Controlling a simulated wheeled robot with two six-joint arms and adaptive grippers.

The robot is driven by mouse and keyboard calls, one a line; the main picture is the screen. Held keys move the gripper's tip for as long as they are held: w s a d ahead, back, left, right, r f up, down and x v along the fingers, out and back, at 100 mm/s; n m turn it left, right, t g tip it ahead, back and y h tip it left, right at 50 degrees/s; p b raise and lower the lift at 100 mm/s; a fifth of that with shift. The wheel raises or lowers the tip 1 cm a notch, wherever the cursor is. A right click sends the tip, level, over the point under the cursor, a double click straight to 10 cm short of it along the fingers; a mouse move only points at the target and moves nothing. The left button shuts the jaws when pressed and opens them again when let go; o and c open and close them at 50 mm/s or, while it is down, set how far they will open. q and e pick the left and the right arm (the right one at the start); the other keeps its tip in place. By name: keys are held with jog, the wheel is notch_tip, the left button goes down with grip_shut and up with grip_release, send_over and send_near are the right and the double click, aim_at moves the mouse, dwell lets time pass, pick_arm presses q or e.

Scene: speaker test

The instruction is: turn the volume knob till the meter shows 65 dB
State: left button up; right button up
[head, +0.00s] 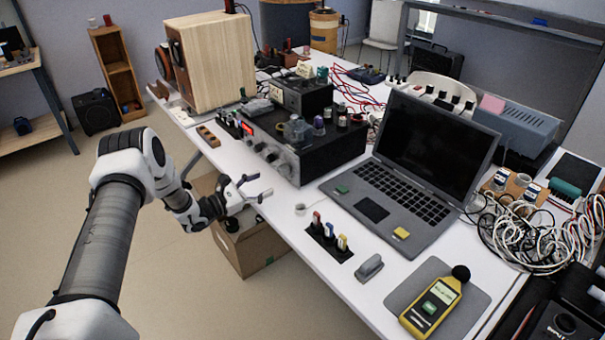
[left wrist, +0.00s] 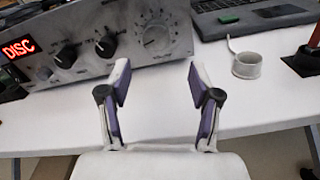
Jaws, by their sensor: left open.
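The black amplifier (head: 310,148) stands on the white table; its front panel (left wrist: 190,30) fills the top of the left wrist view. A large silver knob (left wrist: 156,38) shows there beside two black-centred knobs, one of them (left wrist: 105,46) nearest it. No volume label is readable. My left gripper (head: 253,187) is open and empty in front of the panel, apart from it. In the left wrist view its fingertips (left wrist: 158,78) stand either side of and below the silver knob. The yellow sound meter (head: 432,307) lies at the front right; its reading is too small to read. My right gripper is out of view.
A laptop (head: 415,165) stands right of the amplifier. A white ring-shaped roll (left wrist: 246,65) and a stand of coloured plugs (head: 329,238) are nearby. An open cardboard box (head: 252,248) sits below the table edge.

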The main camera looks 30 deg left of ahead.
aim_at(281, 172)
pick_arm(q)
jog(key=shift+w+a, duration=0.15)
jog(key=shift+w, duration=0.35)
jog(key=shift+r, duration=0.3)
jog(key=shift+w+d+r, duration=0.4)
jog(key=shift+w+d, duration=0.2)
jog(key=shift+w, duration=0.2)
jog(key=x, duration=0.4)
jog(key=shift+w+f+p, duration=0.15)
jog(key=shift+f+p, duration=0.2)
jog(key=shift+a+r, duration=0.1)
jog(key=shift+r, duration=0.05)
jog(key=c, duration=1.1)
jog(key=m+b, duration=0.2)
jog(key=b, duration=0.2)
jog(key=m+b, duration=0.2)
jog(key=b, duration=0.2)
jog(key=shift+f, duration=0.4)
jog(key=shift+c, duration=0.2)
jog(key=shift+r+m+b, duration=0.15)
jog(key=shift+m+b, duration=0.2)
jog(key=shift+m, duration=0.05)
jog(key=shift+r, duration=0.2)
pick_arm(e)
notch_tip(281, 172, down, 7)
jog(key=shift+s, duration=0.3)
